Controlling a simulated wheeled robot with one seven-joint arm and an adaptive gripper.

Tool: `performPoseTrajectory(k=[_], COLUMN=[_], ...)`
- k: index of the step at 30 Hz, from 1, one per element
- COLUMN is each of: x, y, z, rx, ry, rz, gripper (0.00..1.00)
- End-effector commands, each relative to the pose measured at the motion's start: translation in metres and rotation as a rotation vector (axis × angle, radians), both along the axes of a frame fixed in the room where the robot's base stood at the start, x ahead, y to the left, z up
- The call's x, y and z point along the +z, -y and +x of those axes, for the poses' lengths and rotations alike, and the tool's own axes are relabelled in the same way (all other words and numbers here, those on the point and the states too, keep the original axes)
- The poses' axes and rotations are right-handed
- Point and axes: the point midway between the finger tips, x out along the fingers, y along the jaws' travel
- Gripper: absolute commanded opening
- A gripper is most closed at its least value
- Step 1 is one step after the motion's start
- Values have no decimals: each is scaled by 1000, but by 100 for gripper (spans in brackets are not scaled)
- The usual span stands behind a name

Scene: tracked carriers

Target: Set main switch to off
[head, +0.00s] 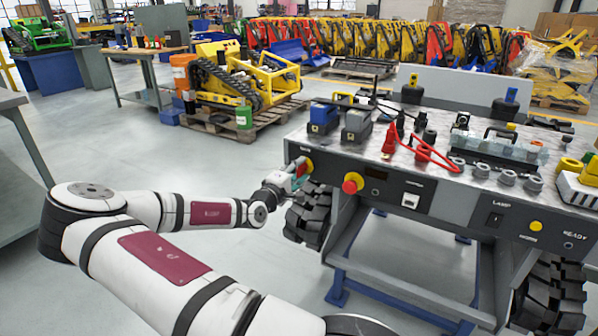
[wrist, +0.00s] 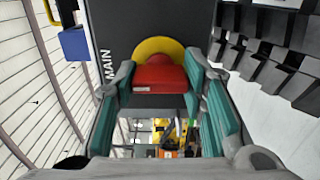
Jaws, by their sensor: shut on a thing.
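The main switch has a red handle (wrist: 160,76) on a yellow disc (wrist: 158,47), mounted on a dark panel lettered MAIN in the wrist view. In the head view the switch (head: 308,165) is at the left end of the carrier's front panel, partly hidden by my gripper (head: 297,177). In the wrist view my gripper (wrist: 161,82) has its teal-padded fingers on either side of the red handle and is shut on it. The handle lies crosswise between the fingers. Which setting it is at cannot be read.
Right of the switch on the same panel is a red mushroom button (head: 352,183) on a yellow base. A LAMP switch (head: 494,220) and a yellow button (head: 535,226) are further right. A black track (head: 310,215) sits just below my gripper. Open floor lies to the left.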

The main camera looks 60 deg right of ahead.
Motion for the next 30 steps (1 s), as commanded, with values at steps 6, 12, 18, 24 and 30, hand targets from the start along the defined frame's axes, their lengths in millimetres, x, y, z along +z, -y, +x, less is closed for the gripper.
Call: performPoseTrajectory(k=[6,12,18,24,30], x=[-1,0,-1,0,-1], y=[-1,0,-13,-51,-90], z=[1,0,0,-2,-5], rx=[2,1,2,5,5], ry=[1,1,1,0,0], rz=[2,1,1,1,1], gripper=[58,58,58,58,58])
